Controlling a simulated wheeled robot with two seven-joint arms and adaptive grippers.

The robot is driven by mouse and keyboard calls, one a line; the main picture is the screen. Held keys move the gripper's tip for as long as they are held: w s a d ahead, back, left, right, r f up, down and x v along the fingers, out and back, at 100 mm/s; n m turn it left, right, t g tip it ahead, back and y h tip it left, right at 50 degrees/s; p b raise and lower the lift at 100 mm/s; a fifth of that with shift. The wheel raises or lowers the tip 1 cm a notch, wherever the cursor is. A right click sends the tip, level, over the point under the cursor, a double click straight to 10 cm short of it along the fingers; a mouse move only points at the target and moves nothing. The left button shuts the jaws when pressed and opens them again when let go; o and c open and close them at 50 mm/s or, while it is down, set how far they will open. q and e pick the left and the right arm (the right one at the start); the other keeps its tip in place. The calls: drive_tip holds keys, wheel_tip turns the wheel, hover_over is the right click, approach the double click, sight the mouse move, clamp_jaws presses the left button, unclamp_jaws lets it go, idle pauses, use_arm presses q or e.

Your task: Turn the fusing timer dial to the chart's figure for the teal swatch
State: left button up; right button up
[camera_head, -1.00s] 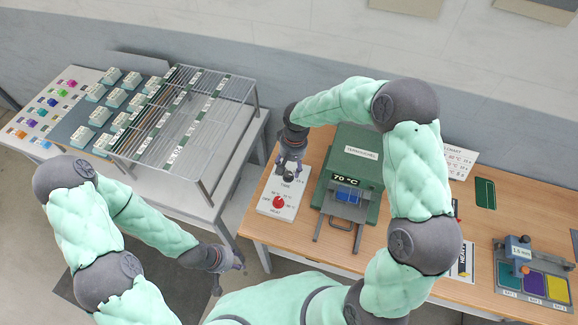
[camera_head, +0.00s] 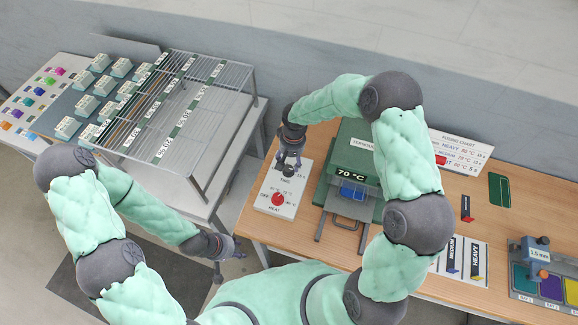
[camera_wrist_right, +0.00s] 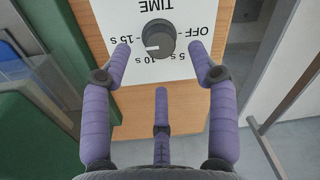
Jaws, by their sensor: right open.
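The dark round timer dial (camera_wrist_right: 158,40) is on a white panel (camera_wrist_right: 100,70) marked OFF, 5 s, 10 s and 15 s. Its white mark faces the 15 s side; the exact setting is unclear. My right gripper (camera_head: 289,166) is over the panel; in the right wrist view its open fingers (camera_wrist_right: 160,58) stand either side of the dial, apparently not touching it. The fusing chart (camera_head: 472,152) lists HEAVY, MEDIUM and a partly hidden row; its small figures are hard to read. The teal swatch (camera_head: 520,281) lies in a tray under a 1.5 mm gauge (camera_head: 536,250). My left gripper (camera_head: 228,249) is left of the table.
Below the timer is a red heat dial (camera_head: 278,199). A green press (camera_head: 350,150) reading 70 °C stands to its right. MEDIUM and HEAVY cards (camera_head: 461,262) lie near the tray. A wire rack (camera_head: 190,105) stands on the left table.

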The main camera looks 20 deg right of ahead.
sight(289, 168)
wheel_tip(289, 168, down, 5)
drive_tip(key=shift+a+r, duration=0.1)
drive_tip(key=shift+a, duration=0.05)
drive_tip(key=c, duration=1.2)
